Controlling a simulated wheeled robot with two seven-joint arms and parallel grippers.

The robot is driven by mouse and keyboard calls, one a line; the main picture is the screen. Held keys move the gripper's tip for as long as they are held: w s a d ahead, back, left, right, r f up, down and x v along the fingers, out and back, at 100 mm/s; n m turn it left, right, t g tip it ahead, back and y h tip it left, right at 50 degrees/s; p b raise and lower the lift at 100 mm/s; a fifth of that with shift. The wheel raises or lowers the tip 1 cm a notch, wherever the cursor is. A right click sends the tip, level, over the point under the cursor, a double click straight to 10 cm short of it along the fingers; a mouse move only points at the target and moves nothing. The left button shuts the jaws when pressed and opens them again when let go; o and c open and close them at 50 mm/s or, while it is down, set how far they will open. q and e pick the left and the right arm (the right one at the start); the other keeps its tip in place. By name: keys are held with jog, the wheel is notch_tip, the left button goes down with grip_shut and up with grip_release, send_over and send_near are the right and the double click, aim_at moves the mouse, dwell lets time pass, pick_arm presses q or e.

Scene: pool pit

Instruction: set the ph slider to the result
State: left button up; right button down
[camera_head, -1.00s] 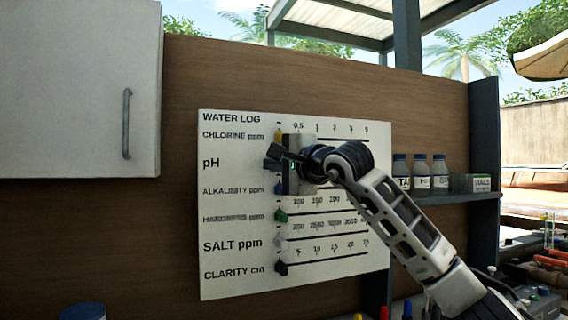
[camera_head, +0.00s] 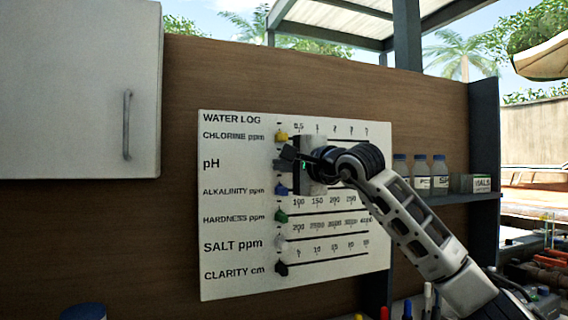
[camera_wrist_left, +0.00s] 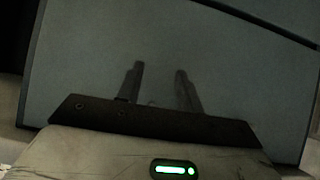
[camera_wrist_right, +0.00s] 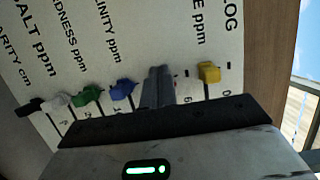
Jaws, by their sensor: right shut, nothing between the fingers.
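The white water log board (camera_head: 225,290) carries rows of sliders, with pH as the second row. A dark grey piece (camera_head: 279,165) beside the pH label looks like the pH slider. It is partly covered by my right gripper (camera_head: 287,154), which is at the left end of that row. In the right wrist view the right gripper (camera_wrist_right: 158,86) has its fingers together, between the blue and yellow knobs. The pH slider cannot be told apart from the fingers there; contact is unclear. My left gripper (camera_wrist_left: 158,84) shows only in its wrist view, fingers apart and empty.
The yellow chlorine knob (camera_head: 281,137) is just above my right gripper and the blue alkalinity knob (camera_head: 281,189) just below. Green (camera_head: 281,215), white (camera_head: 281,242) and black (camera_head: 282,268) knobs sit lower. Bottles (camera_head: 421,175) stand on a shelf at right.

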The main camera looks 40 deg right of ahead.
jog(key=s+b, duration=0.3)
jog(key=s, duration=0.4)
jog(key=shift+s, duration=0.15)
dwell(1.1)
dwell(0.4)
